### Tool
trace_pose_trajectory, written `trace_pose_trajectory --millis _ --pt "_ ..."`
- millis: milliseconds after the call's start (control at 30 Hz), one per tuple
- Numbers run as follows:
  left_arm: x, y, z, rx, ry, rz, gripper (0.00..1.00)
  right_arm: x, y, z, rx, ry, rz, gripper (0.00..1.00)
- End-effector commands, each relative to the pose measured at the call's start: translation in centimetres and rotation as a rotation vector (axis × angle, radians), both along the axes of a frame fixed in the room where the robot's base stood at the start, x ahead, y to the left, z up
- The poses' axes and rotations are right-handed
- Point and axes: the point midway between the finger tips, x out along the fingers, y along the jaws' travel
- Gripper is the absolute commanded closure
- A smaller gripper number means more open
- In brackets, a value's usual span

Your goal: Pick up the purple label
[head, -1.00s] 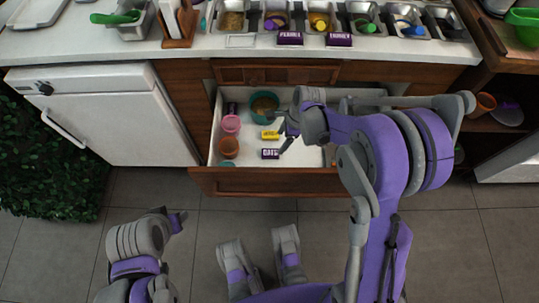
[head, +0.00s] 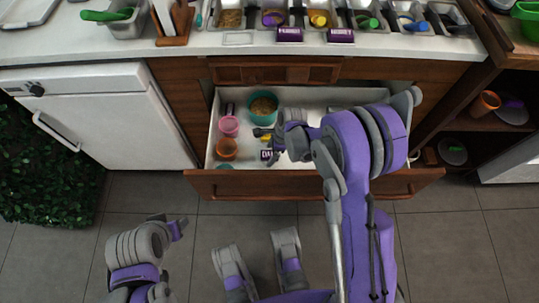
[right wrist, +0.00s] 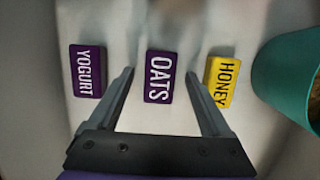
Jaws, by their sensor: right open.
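A purple label reading OATS (right wrist: 158,78) lies in the open drawer. In the right wrist view it sits between the two fingers, with a gap on both sides. In the head view this purple label (head: 266,155) shows partly beside my right gripper (head: 268,143), which is open and empty above the drawer floor. A second purple label, reading YOGURT (right wrist: 87,72), lies left of the fingers in the right wrist view. My left gripper (head: 173,227) is over the floor at the lower left, away from the drawer; its jaw opening is unclear.
A yellow HONEY label (right wrist: 220,82) and a teal bowl (right wrist: 290,75) lie right of the fingers. Pink (head: 229,126) and orange (head: 226,149) cups stand at the drawer's left. Purple labels (head: 289,34) (head: 340,35) lie on the counter by the topping bins.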

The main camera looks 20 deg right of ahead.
Motion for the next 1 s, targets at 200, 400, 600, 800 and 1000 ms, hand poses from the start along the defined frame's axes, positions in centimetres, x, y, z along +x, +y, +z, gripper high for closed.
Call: trace_pose_trajectory --millis 200,400,600,800,1000 --pt "0.0 0.0 0.1 0.000 0.000 0.000 0.50 0.0 0.0 0.1 0.000 0.000 0.000 0.43" --pt "0.0 0.0 0.1 0.000 0.000 0.000 0.50 0.0 0.0 0.1 0.000 0.000 0.000 0.79" --pt "0.0 0.0 0.1 0.000 0.000 0.000 0.50 0.0 0.0 0.1 0.000 0.000 0.000 1.00" --pt "0.0 0.0 0.1 0.000 0.000 0.000 0.50 0.0 0.0 0.3 0.000 0.000 0.000 1.00" --pt "-0.1 0.0 1.1 0.000 -0.004 0.000 0.50 0.0 0.0 3.0 0.000 -0.001 0.000 1.00"
